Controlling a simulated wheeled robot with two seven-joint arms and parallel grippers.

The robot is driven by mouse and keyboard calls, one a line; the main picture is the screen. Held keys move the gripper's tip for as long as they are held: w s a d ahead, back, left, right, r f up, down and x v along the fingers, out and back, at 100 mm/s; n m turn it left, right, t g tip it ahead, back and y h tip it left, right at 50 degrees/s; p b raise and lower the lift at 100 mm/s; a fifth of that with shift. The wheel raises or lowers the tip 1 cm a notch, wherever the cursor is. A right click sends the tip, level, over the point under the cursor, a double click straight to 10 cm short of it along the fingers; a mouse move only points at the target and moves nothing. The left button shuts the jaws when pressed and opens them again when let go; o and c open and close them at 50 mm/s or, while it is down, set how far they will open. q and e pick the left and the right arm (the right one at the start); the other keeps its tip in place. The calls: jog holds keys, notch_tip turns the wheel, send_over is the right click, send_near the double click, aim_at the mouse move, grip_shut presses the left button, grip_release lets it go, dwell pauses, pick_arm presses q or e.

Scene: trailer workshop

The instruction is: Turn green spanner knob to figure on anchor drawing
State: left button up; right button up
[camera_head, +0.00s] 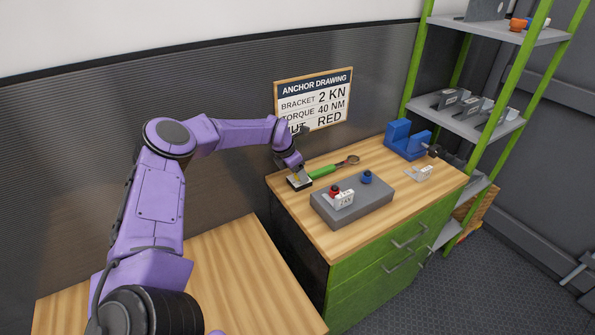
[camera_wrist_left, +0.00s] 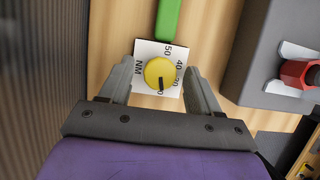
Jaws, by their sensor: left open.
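The green spanner (camera_head: 322,171) lies on the workbench with its ring end toward the back right. Its green handle also shows at the top of the left wrist view (camera_wrist_left: 168,18). At the handle's end is a white dial plate (camera_wrist_left: 146,52) marked NM, with 50, 40 and lower, partly hidden figures. The yellow knob (camera_wrist_left: 159,71) sits on it, its black mark toward the picture's bottom, away from 40. My left gripper (camera_wrist_left: 160,77) is open, with its fingers on either side of the plate and knob. The anchor drawing (camera_head: 315,98) reads torque 40 NM, bracket 2 KN and red; my arm covers part.
A grey block (camera_head: 372,201) with a red nut (camera_head: 335,190), a blue nut (camera_head: 367,177) and a labelled bracket (camera_head: 344,201) stands right of the spanner. A blue vise (camera_head: 405,141) is at the back. Green shelves (camera_head: 472,122) stand at the right.

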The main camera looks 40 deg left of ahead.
pick_arm(q)
jog(key=shift+c, duration=0.4)
jog(key=c, duration=1)
